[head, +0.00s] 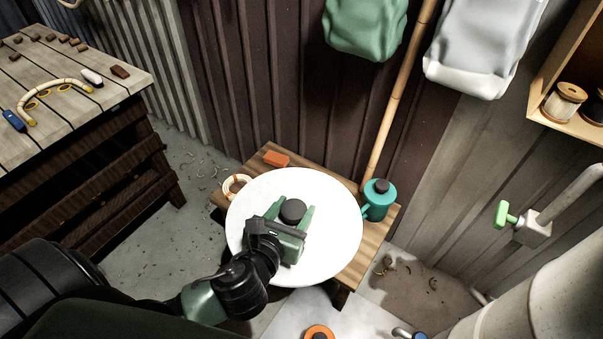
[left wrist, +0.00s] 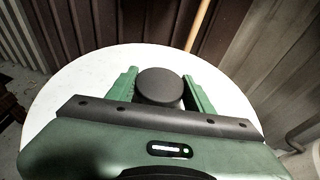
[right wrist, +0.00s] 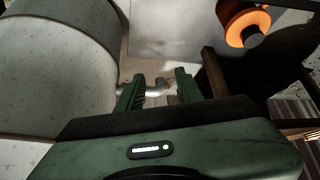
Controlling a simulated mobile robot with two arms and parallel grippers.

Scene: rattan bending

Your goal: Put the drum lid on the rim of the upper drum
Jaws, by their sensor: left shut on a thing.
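The drum lid (head: 335,225) is a wide white disc with a black knob (head: 292,210). My left gripper (head: 293,213) has its green fingers on both sides of the knob and is shut on it. The left wrist view shows the same knob (left wrist: 160,86) between the fingers, with the white disc (left wrist: 75,85) spread beneath. In the head view the lid covers much of a small wooden table; the gap under it cannot be judged. My right gripper (right wrist: 163,88) is open and empty. A large pale cylinder (head: 545,300), possibly the drum, stands at lower right; its rim is not seen.
The small wooden table (head: 375,245) holds a teal can (head: 378,200), an orange block (head: 275,158) and a cord coil (head: 237,186). A bamboo pole (head: 398,95) leans behind. A pipe with a green valve (head: 505,215) is at right. A workbench (head: 75,75) stands left.

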